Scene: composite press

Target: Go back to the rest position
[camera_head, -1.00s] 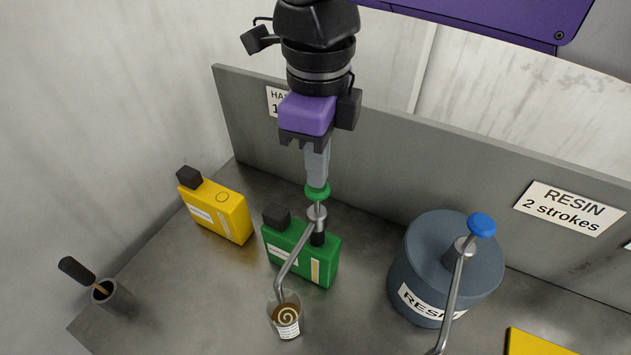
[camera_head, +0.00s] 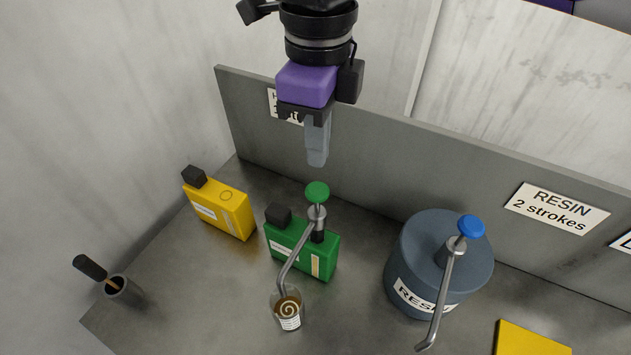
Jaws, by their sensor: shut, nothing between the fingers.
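My gripper (camera_head: 317,163) is shut and empty. It points down in the upper middle of the view, in front of the grey back panel. It hangs a little above the green pump knob (camera_head: 317,192), with a visible gap between them. The green pump sits on a green can (camera_head: 288,245) with a black cap. Its bent metal spout (camera_head: 292,258) reaches down to a small clear cup (camera_head: 288,308). The cup holds brown contents with a pale spiral on top.
A yellow can (camera_head: 220,208) stands left of the green one. A grey resin drum (camera_head: 437,272) with a blue-topped pump (camera_head: 470,227) stands to the right. A dark holder (camera_head: 122,291) with a black-handled tool is at lower left. A grey panel (camera_head: 420,150) runs behind. Another yellow object (camera_head: 530,340) is at lower right.

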